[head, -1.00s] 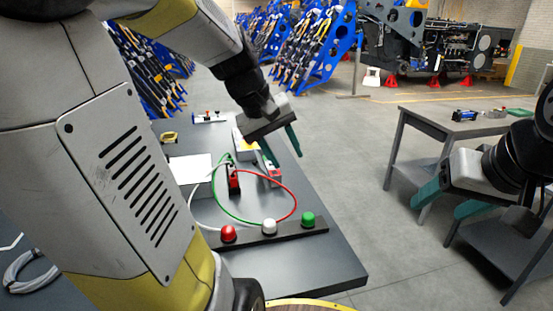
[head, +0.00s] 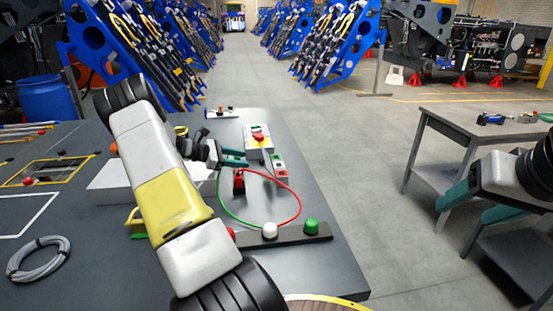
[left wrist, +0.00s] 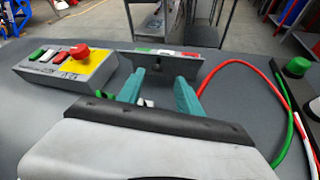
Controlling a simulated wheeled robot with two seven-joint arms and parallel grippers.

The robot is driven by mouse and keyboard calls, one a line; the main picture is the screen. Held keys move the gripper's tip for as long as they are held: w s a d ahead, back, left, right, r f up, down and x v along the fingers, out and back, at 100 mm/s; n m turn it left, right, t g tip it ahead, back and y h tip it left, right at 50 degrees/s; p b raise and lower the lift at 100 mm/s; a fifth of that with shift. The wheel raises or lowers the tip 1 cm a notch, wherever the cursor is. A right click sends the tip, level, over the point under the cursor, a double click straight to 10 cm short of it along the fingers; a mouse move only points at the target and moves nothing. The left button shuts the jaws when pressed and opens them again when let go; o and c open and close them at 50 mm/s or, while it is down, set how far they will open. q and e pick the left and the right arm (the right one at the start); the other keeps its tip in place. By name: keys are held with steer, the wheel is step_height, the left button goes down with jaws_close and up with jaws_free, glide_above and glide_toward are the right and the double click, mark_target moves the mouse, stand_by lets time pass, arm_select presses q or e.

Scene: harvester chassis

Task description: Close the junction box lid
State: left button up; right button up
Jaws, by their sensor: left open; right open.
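A small grey box with red and green parts (head: 280,170) sits on the dark table near its right edge. A thin grey plate (head: 266,160), apparently its raised lid, stands tilted along its left side. In the left wrist view the plate (left wrist: 187,66) spans across beyond the fingertips, with green, white and red parts behind its top edge. My left gripper (head: 234,158) is open, left of the plate; its teal fingers (left wrist: 160,92) point at it, and I cannot tell whether they touch. My right gripper (head: 468,206) is open and empty, off the table at the right.
A control box with red button and yellow panel (head: 258,139) stands just behind. A red clamp-like part (head: 239,182), red and green cables (head: 298,195) and a dark bar with coloured knobs (head: 290,236) lie in front. A grey side table (head: 480,126) stands right across clear floor.

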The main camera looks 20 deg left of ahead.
arm_select(q)
steer(key=shift+w+a+f, duration=0.1)
steer(key=shift+a+f, duration=0.15)
steer(key=shift+f, duration=0.05)
steer(key=x, duration=0.7)
steer(key=shift+w, duration=0.2)
steer(key=shift+d, duration=0.1)
jaws_close()
